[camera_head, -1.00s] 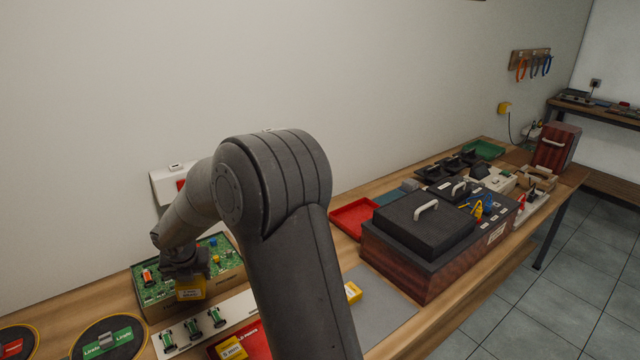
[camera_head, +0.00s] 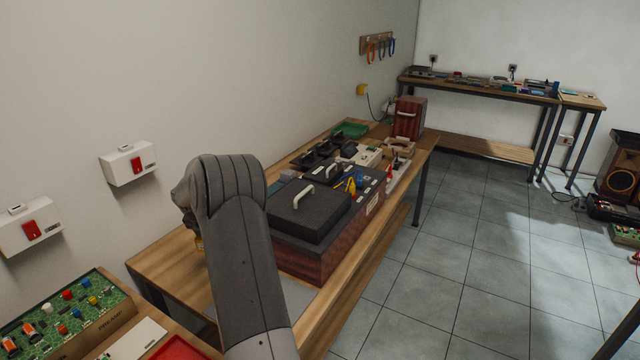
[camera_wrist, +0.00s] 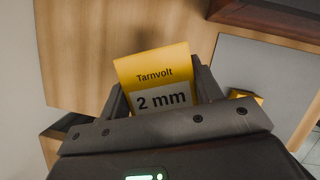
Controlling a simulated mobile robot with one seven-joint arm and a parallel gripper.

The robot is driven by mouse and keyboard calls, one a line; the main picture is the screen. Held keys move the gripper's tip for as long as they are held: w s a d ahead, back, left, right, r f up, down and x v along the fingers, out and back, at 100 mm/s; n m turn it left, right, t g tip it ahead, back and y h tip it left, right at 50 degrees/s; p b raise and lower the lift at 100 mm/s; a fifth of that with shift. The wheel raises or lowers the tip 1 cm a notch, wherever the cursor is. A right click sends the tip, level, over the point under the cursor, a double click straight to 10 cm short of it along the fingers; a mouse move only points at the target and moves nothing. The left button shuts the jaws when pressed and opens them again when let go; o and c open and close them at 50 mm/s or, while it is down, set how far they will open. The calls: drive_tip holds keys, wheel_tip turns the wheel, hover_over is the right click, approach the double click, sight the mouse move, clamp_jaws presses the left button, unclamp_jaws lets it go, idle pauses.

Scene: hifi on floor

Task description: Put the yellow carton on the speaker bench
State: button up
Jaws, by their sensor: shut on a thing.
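My gripper (camera_wrist: 160,92) is shut on a yellow carton (camera_wrist: 150,68), which shows a "Tarnvolt 2 mm" label in the wrist view. It is held above a wooden bench top. In the head view my arm hides most of the gripper, and only a sliver of the carton's yellow (camera_head: 199,243) shows at its left edge. A speaker cabinet (camera_head: 622,168) stands at the far right of the head view. I cannot tell which surface is the speaker bench; a long wooden bench (camera_head: 450,91) stands against the back wall.
A black-lidded, wood-sided case (camera_head: 310,255) stands right of my arm. A green circuit board (camera_head: 70,310) lies at lower left. A second yellow item (camera_wrist: 246,95) is partly hidden beside the right finger. A small wooden table (camera_head: 584,101) stands at back right. Tiled floor (camera_head: 450,235) is open.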

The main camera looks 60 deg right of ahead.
drive_tip(key=shift+s+d, duration=0.1)
drive_tip(key=shift+d, duration=0.25)
hover_over(190, 264)
drive_tip(key=a, duration=0.1)
drive_tip(key=f, duration=0.7)
drive_tip(key=shift+s, duration=0.2)
drive_tip(key=shift+a+f, duration=0.1)
drive_tip(key=shift+f, duration=1.95)
drive_tip(key=o, duration=1)
drive_tip(key=shift+f, duration=0.1)
